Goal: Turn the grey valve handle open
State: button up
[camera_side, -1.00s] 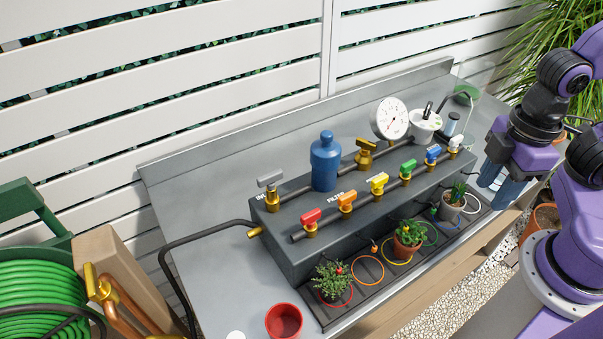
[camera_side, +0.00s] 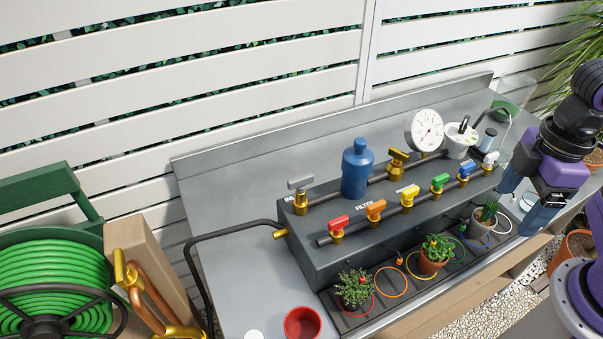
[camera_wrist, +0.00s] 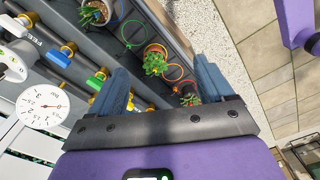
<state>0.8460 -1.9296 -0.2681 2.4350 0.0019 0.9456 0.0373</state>
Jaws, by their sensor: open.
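The grey valve handle (camera_side: 300,182) sits on a brass valve at the left end of the rear pipe, by the inlet, in the side view. Its bar looks roughly in line with that pipe. I cannot make it out in the wrist view. My gripper (camera_side: 516,203) hangs at the right end of the bench, far from the grey handle, with its fingers pointing down. In the wrist view its two blue fingers (camera_wrist: 162,80) are spread apart with nothing held between them.
A blue filter bottle (camera_side: 357,170), a brass valve (camera_side: 397,163) and a gauge (camera_side: 425,130) stand along the rear pipe. Several coloured handles, including a red one (camera_side: 339,222), line the front pipe. Potted plants (camera_side: 435,254) stand in front. A red pot (camera_side: 303,323) is at front left.

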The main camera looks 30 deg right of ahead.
jog(key=w+a+r+m, duration=0.3)
jog(key=w+a+r, duration=0.1)
jog(key=w+a, duration=0.3)
jog(key=w+a+r+m, duration=0.3)
jog(key=w+a, duration=0.4)
jog(key=a, duration=0.1)
jog(key=m, duration=0.6)
send_near(300, 177)
notch_tip(300, 177, down, 9)
jog(key=shift+a+r, duration=0.15)
jog(key=c, duration=1)
jog(key=shift+c, duration=0.2)
